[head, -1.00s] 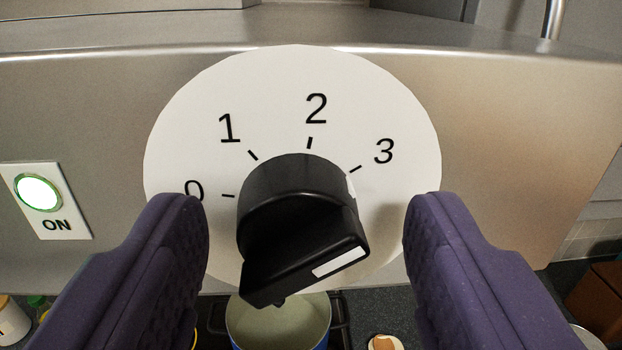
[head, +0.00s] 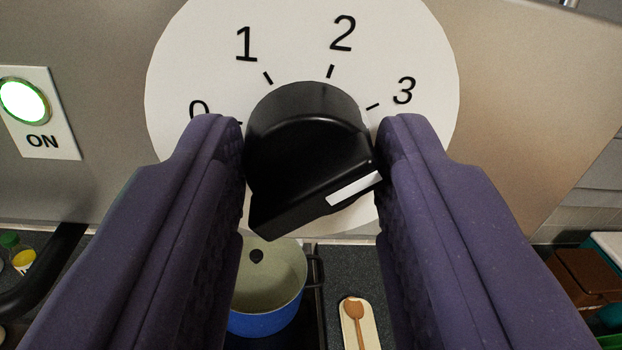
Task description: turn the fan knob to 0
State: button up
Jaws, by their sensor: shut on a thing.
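The black fan knob (head: 305,150) sits on a round white dial plate (head: 200,50) marked 0, 1, 2 and 3. The white stripe on its grip bar is at the right end, and a pale mark on its skirt shows near the 3 tick. My gripper (head: 313,150) has its purple fingers on either side of the knob, shut on it. The left finger partly covers the 0 and its tick. The right finger covers part of the plate's lower right.
A lit green-white button (head: 23,101) labelled ON is on the metal panel at the left. Below are a blue pot (head: 262,322), a spoon on a pale rest (head: 372,325) and a brown box (head: 590,280) at the right.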

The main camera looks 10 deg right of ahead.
jog(key=n+b, duration=0.1)
jog(key=b, duration=0.1)
jog(key=n+b, duration=0.1)
jog(key=shift+f+b, duration=0.3)
jog(key=shift+b, duration=0.05)
jog(key=n+b, duration=0.6)
jog(key=n, duration=0.1)
jog(key=n+b, duration=0.3)
jog(key=shift+n+t+y, duration=0.3)
jog(key=shift+n+t, duration=0.1)
jog(key=n+b, duration=0.2)
jog(key=n, duration=0.1)
jog(key=n+y+b, duration=0.1)
jog(key=n+b, duration=0.1)
jog(key=n, duration=0.1)
jog(key=shift+f+n, duration=0.2)
jog(key=shift+n, duration=0.2)
jog(key=shift+n+y+b, duration=0.3)
jog(key=shift+n+b, duration=1.1)
jog(key=shift+n, duration=2.3)
